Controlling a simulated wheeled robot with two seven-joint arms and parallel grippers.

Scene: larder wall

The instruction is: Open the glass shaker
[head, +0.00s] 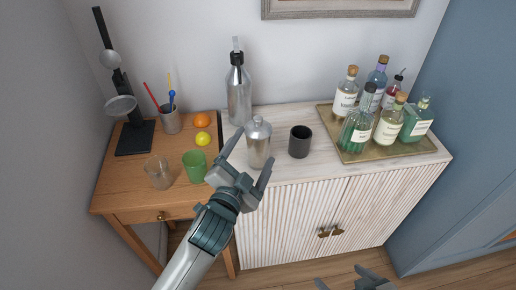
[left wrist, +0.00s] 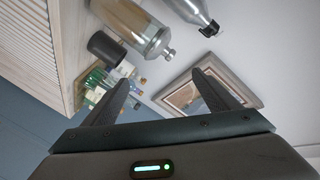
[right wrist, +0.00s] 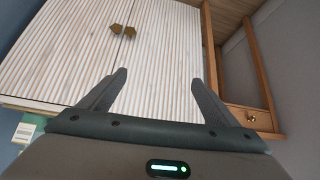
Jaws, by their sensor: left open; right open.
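The glass shaker (head: 258,145) stands upright on the pale cabinet top near its left end, with its rounded cap on. In the left wrist view, the shaker (left wrist: 128,22) shows tilted at the top, its cap towards the picture frame. My left gripper (head: 247,160) is open and empty in front of the shaker, with its fingers pointing towards it. In the head view one finger is left of the shaker and one overlaps its lower right. I cannot tell whether they touch. My right gripper (head: 343,278) is open and empty, low in front of the cabinet doors (right wrist: 150,60).
A steel bottle (head: 239,95) stands behind the shaker, and a dark cup (head: 300,142) stands to its right. A brass tray (head: 350,156) of several bottles is further right. The wooden side table (head: 125,180) holds a green glass (head: 195,166), a clear glass (head: 158,173) and fruit.

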